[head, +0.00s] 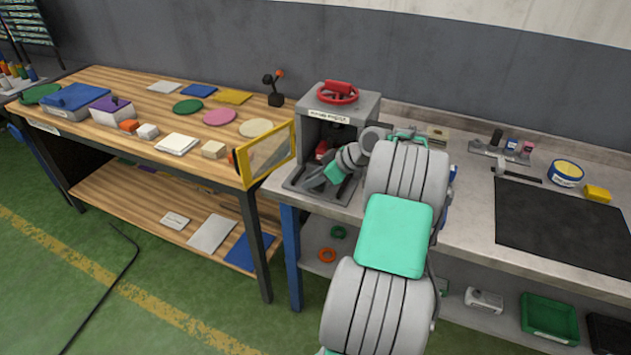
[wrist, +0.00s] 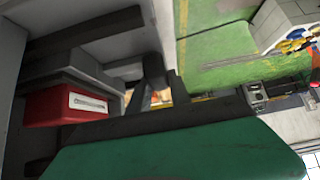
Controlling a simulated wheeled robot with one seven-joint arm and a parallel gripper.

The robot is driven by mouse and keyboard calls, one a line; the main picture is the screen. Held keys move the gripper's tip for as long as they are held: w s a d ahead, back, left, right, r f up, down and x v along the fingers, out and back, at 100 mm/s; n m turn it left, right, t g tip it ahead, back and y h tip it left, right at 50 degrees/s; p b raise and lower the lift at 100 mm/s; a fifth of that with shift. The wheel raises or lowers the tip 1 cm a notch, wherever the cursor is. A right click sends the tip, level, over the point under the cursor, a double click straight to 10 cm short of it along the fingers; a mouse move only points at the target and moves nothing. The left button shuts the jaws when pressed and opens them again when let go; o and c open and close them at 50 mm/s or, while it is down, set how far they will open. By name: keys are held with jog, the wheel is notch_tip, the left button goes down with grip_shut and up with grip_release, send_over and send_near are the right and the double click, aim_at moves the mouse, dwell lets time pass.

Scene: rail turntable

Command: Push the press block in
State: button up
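The hand press (head: 366,108) is a grey frame with a red handwheel (head: 338,92) on top, standing at the left end of the grey bench. A red block (head: 322,149), which looks like the press block, shows partly inside the press opening behind my gripper. In the wrist view the red block (wrist: 70,105) with a pale label is at the left, beside grey press parts. My gripper (head: 316,180) is at the front of the press opening, low over its base. Its fingers are small and partly hidden, so I cannot tell whether they are open or touching the block.
A wooden table (head: 120,79) at the left carries coloured discs, boxes and blocks. A yellow-framed clear panel (head: 268,152) stands at its right end, close to the press. A black mat (head: 560,225), a hammer (head: 515,172) and a round tin (head: 566,172) lie on the bench at the right.

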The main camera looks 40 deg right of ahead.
jog(key=o, duration=0.4)
jog(key=v, duration=0.7)
jog(key=shift+s+d+r+b, duration=0.1)
jog(key=shift+s+r+b, duration=0.15)
jog(key=shift+s+b, duration=0.1)
jog(key=shift+w, duration=0.1)
